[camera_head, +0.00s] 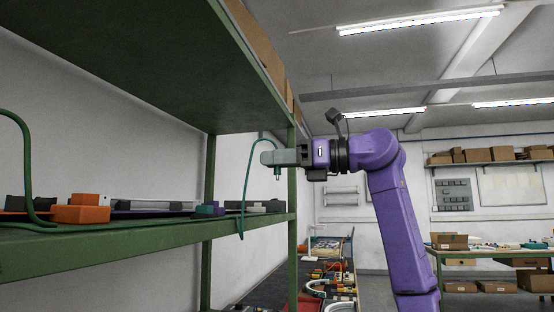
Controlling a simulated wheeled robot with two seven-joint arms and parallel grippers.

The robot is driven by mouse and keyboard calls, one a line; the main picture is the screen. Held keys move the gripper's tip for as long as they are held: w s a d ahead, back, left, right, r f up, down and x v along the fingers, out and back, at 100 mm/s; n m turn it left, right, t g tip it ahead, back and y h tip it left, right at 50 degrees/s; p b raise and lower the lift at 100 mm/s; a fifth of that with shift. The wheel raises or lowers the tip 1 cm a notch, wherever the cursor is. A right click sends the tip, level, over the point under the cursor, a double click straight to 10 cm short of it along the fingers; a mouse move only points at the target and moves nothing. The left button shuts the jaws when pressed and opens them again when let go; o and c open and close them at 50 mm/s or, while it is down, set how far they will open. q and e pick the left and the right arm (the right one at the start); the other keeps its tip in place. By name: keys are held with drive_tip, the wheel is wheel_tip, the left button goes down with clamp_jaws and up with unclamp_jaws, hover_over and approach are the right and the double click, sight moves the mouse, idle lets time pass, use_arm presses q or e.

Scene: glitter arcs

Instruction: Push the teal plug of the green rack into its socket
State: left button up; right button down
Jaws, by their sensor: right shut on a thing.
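The green rack (120,252) stands at the left, with a long shelf below and another shelf overhead. My right gripper (267,158) comes in from the right and is shut on the plug (278,175), whose small tip shows below the fingers. Most of the plug is hidden by the fingers. A thin teal cable (246,180) arcs from the plug down past the shelf's front edge. The plug is in the air above the right end of the shelf. A small teal block (206,211) sits on that shelf; I cannot tell whether it is the socket. My left gripper is out of view.
An orange block (80,214) and dark and grey parts lie along the shelf. A thicker green cable (27,160) loops at the far left. A rack post (292,220) stands just right of the gripper's tip. A low bench (270,285) with coloured parts lies beyond.

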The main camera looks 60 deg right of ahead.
drive_tip(key=w+d+p, duration=0.2)
drive_tip(key=w+p, duration=0.2)
drive_tip(key=w, duration=0.3)
drive_tip(key=w+d+p, duration=0.2)
drive_tip(key=w+p, duration=0.2)
drive_tip(key=w, duration=0.4)
drive_tip(key=w+d+p, duration=0.1)
drive_tip(key=w+p, duration=0.4)
drive_tip(key=w, duration=0.3)
drive_tip(key=shift+w+d, duration=0.25)
drive_tip(key=shift+d, duration=0.15)
drive_tip(key=shift+w+f, duration=0.1)
drive_tip(key=shift+w, duration=0.05)
drive_tip(key=shift+f, duration=0.15)
idle(0.3)
drive_tip(key=shift+d+f+b, duration=0.1)
drive_tip(key=shift+f+b, duration=0.95)
drive_tip(key=shift+f, duration=0.05)
drive_tip(key=shift+f+b, duration=0.95)
drive_tip(key=shift+f, duration=0.05)
idle(1.5)
